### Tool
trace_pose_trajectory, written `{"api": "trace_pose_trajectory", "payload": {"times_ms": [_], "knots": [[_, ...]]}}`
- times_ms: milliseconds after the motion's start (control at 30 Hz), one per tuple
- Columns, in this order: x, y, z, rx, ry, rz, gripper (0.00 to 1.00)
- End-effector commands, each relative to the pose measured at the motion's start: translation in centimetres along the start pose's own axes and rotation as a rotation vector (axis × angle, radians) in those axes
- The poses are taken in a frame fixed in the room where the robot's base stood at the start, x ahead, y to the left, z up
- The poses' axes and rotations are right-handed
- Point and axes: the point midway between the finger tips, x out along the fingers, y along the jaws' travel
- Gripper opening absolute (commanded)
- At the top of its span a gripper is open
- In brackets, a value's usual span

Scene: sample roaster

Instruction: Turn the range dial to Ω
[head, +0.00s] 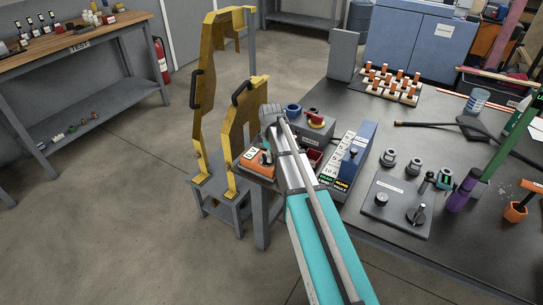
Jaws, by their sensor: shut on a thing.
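An orange meter (258,167) with a pale display sits at the near left corner of the dark bench. My arm reaches over the bench from below. My gripper (267,145) points down over the meter and is shut on its range dial. The gripper and wrist cover most of the dial, so its pointer and the Ω mark cannot be read.
Yellow frames with black handles (240,120) stand on a grey stool close left of the meter. A grey box with a red part (315,124) and a blue unit (352,158) lie close right. A knob panel (400,208) is further right.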

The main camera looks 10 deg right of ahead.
Motion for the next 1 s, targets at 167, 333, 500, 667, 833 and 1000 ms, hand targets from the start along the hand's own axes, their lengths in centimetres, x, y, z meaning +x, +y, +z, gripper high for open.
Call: {"api": "trace_pose_trajectory", "payload": {"times_ms": [167, 333, 500, 667, 833, 1000], "knots": [[0.0, -0.25, -0.05, 0.167, 0.001, 0.0, 0.0], [0.0, -0.45, -0.11, 0.328, 0.001, 0.0, 0.0], [0.0, -0.64, -0.19, 0.49, 0.001, 0.0, 0.0], [0.0, -0.79, -0.3, 0.642, 0.001, 0.0, 0.0], [0.0, -0.93, -0.42, 0.801, 0.001, 0.0, 0.0], [0.0, -1.02, -0.55, 0.938, 0.001, 0.0, 0.0]]}}
